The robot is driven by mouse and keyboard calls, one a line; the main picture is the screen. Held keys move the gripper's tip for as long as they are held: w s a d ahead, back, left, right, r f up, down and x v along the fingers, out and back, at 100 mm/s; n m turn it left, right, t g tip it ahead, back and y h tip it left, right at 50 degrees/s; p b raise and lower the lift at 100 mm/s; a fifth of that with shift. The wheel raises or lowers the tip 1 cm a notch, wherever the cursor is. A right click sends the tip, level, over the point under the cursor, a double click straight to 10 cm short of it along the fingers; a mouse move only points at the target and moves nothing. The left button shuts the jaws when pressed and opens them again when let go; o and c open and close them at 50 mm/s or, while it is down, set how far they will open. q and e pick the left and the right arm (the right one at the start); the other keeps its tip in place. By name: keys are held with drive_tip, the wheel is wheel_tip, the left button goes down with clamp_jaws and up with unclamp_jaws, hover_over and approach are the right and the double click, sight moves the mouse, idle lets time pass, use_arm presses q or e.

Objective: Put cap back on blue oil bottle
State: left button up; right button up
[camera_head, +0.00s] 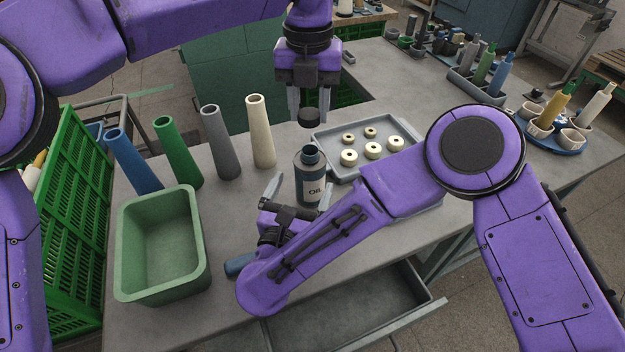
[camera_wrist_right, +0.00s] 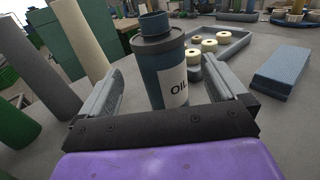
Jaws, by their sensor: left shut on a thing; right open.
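The blue oil bottle (camera_head: 309,180) stands upright and uncapped on the grey table, with a white OIL label; it also shows in the right wrist view (camera_wrist_right: 162,70). My left gripper (camera_head: 309,112) is shut on the black cap (camera_head: 309,118) and holds it above the bottle's open neck, apart from it. My right gripper (camera_head: 300,190) is open, its fingers on either side of the bottle; in the right wrist view (camera_wrist_right: 165,95) gaps show between fingers and bottle. My right forearm hides part of the table in front of the bottle.
A grey tray (camera_head: 325,143) with several cream rings lies behind the bottle. Blue, green, grey (camera_head: 220,142) and cream (camera_head: 260,132) cones stand to the left. A green bin (camera_head: 130,275) sits at the front left. An open drawer (camera_head: 350,310) juts out below the table's front edge.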

wheel_tip(320, 180, down, 2)
drive_tip(key=shift+f, duration=0.1)
use_arm(q)
drive_tip(key=shift+d, duration=0.1)
use_arm(e)
drive_tip(key=x, duration=0.7)
drive_tip(key=shift+d+r, duration=0.1)
drive_tip(key=shift+r, duration=0.1)
drive_tip(key=shift+w, duration=0.25)
use_arm(q)
drive_tip(key=shift+s, duration=0.1)
use_arm(e)
drive_tip(key=c, duration=1.5)
use_arm(q)
hover_over(310, 150)
drive_tip(key=shift+f, duration=2.45)
drive_tip(key=shift+f, duration=0.9)
